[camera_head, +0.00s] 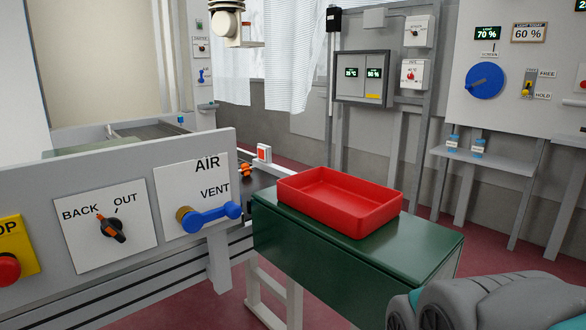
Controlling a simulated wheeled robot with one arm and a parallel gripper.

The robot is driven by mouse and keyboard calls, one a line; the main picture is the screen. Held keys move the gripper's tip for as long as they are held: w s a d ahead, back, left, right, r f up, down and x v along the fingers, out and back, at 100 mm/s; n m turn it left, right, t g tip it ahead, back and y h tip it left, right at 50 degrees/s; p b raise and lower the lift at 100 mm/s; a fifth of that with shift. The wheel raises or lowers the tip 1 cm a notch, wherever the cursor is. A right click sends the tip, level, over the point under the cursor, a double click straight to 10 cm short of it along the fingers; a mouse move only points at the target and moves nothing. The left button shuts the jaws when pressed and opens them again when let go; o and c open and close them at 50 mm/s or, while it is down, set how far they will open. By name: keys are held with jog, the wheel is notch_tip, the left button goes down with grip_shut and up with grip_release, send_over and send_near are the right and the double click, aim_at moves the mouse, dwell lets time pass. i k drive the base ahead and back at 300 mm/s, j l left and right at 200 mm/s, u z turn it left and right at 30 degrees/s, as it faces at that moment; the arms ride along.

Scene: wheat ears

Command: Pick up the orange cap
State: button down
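A small orange object (246,170), which may be the orange cap, sits on the dark surface at the end of the conveyor-like machine, just left of the red tray. It is small in the picture, so its exact shape is hard to tell. My gripper is not in view. Grey rounded parts at the bottom right look like my arm, well apart from the orange object.
A red tray (335,204), seemingly empty, stands on a green table (420,246). A grey panel (50,190) with AIR and BACK/OUT controls stands at the left front. A red-and-white box (264,153) is behind the orange object.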

aim_at(247, 171)
jog(key=z, duration=0.45)
jog(key=l+z, duration=0.1)
jog(key=z, duration=0.3)
jog(key=i+z, duration=0.1)
jog(key=z, duration=0.35)
jog(key=l+z, duration=0.1)
jog(key=z, duration=0.3)
jog(key=i+z, duration=0.1)
jog(key=z, duration=0.35)
jog(key=i+l+u, duration=0.1)
jog(key=i, duration=1.4)
jog(key=i+j+u, duration=0.1)
jog(key=u, duration=0.35)
jog(key=i+u, duration=0.45)
jog(key=i+l+u, duration=0.1)
jog(key=u, duration=0.3)
jog(key=i+l+u, duration=0.1)
jog(key=u, duration=0.35)
jog(key=i+j+u, duration=0.2)
jog(key=u, duration=0.25)
jog(key=i+u, duration=1.05)
jog(key=u, duration=0.25)
